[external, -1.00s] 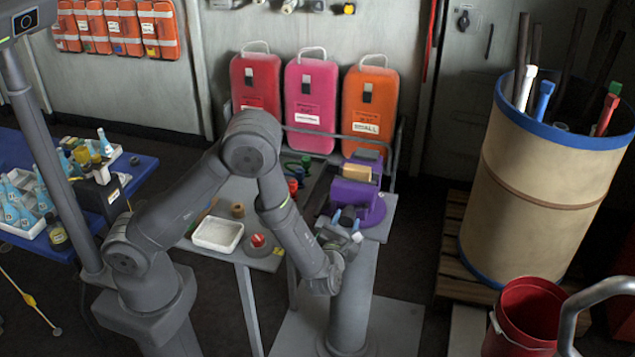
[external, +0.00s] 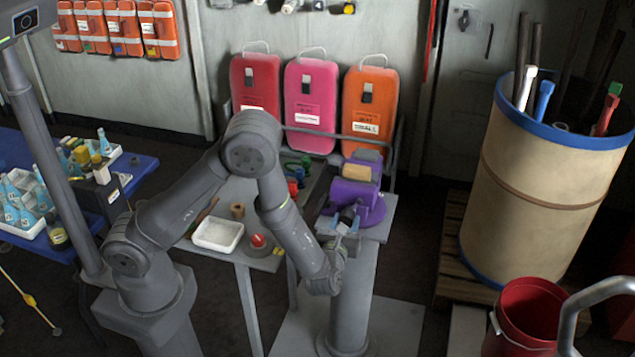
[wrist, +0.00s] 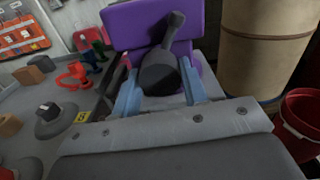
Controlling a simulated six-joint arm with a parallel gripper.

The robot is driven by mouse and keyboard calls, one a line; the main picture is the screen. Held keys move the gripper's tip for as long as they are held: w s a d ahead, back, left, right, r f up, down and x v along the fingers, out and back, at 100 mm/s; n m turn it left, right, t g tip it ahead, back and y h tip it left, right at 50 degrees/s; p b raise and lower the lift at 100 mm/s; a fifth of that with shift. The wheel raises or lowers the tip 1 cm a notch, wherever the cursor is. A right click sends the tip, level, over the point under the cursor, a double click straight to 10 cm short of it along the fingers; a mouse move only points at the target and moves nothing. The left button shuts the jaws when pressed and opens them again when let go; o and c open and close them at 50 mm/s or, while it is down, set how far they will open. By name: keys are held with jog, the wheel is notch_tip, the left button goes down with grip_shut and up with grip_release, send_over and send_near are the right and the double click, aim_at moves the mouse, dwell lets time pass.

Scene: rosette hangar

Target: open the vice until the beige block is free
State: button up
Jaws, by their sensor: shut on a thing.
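In the wrist view the purple vice body (wrist: 125,24) fills the top, and the block is not visible there. My gripper (external: 345,222) is at the front of the vice. Its blue fingers (wrist: 160,92) are shut on the dark grey vice handle (wrist: 160,72), whose lever points up and slightly right. The screw behind the handle is hidden.
A white tray (external: 218,234) and a red-topped item (external: 259,241) are on the bench left of my arm. Red, green and blue small parts (external: 296,180) lie beside the vice. A large drum (external: 540,180) and red bucket (external: 523,315) stand to the right.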

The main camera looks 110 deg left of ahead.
jog(key=o, duration=1)
jog(key=shift+o, duration=0.2)
jog(key=m, duration=0.5)
jog(key=shift+m, duration=0.3)
jog(key=m, duration=0.6)
jog(key=shift+c, duration=0.4)
